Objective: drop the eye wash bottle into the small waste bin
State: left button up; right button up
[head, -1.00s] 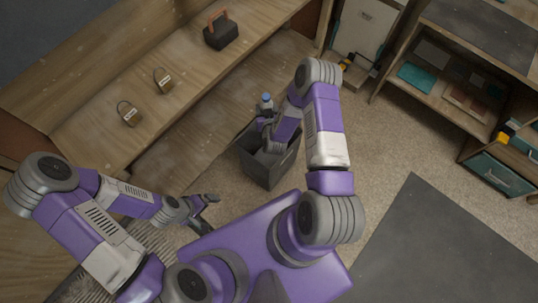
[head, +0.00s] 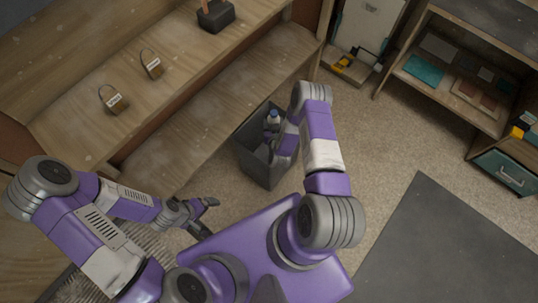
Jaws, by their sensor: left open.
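The eye wash bottle (head: 273,118), white with a blue cap, shows at the back part of the small waste bin's opening, beside my right wrist. The small waste bin (head: 262,167) is a dark grey open box on the floor. My right arm reaches down over the bin; its gripper is mostly hidden by the wrist and the bin wall, so I cannot tell whether its fingers still touch the bottle. My left gripper (head: 207,217) is open and empty, left of the bin and apart from it.
A wooden bench at the left holds two padlocks (head: 115,102) (head: 152,66) and a dark box (head: 216,17). A shelf unit (head: 455,101) stands at the right. A dark mat (head: 455,245) lies on otherwise clear floor at the lower right.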

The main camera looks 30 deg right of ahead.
jog(key=shift+f, duration=0.35)
jog(key=o, duration=1.3)
jog(key=shift+o, duration=0.2)
jog(key=shift+s, duration=0.1)
jog(key=p+v, duration=0.3)
jog(key=v, duration=0.4)
jog(key=shift+s, duration=0.15)
jog(key=shift+a+r, duration=0.1)
jog(key=shift+r, duration=0.05)
